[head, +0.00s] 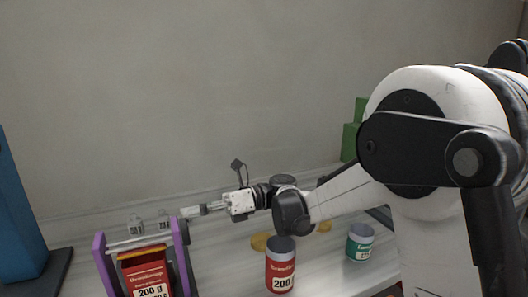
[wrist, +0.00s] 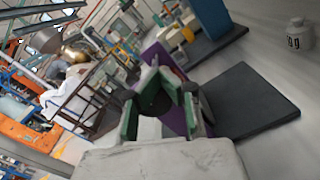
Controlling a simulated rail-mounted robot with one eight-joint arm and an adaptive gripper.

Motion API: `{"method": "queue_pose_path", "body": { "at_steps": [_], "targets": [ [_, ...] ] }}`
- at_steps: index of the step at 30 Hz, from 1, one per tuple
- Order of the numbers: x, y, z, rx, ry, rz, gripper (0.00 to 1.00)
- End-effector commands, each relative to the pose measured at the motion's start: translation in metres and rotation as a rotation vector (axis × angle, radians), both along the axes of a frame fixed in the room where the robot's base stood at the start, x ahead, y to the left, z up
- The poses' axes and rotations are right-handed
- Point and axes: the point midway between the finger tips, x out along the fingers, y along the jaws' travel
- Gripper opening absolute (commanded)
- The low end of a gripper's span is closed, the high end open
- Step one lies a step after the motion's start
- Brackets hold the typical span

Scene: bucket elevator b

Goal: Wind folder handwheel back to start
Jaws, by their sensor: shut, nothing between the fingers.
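The folder has two purple side plates (head: 181,246), joined by a pale bar near the top. A red 200 g pack (head: 149,279) stands between the plates. My gripper (head: 188,212) is shut and empty, with its tips close to the top of the right plate; I cannot tell whether they touch. In the wrist view my gripper (wrist: 160,95) shows green-padded fingers in front of a purple plate (wrist: 158,58). A dark shape shows between the fingers, but I cannot make out whether it is the handwheel. The handwheel is not clearly visible in the head view.
A red tin (head: 280,269) and a green tin (head: 359,245) stand right of the folder. Yellowish discs (head: 261,241) lie behind the red tin. Small metal weights (head: 136,224) stand behind the folder. A blue column (head: 20,210) rises at far left. A dark mat (wrist: 252,105) lies beside the folder.

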Motion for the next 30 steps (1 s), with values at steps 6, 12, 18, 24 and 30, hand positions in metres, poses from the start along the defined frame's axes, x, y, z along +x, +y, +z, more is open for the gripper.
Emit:
{"method": "queue_pose_path", "body": {
  "at_steps": [6,12,18,24,30],
  "targets": [
    [0.004,0.002,0.002,-0.002,-0.001,0.002,0.00],
    [0.007,-0.004,0.003,-0.001,0.000,0.001,0.00],
    [0.015,-0.022,0.003,0.000,0.000,-0.001,0.00],
    [0.024,-0.040,0.003,0.000,0.000,-0.001,0.00],
    [0.029,-0.053,0.004,0.000,0.000,0.000,0.00]
  ]
}}
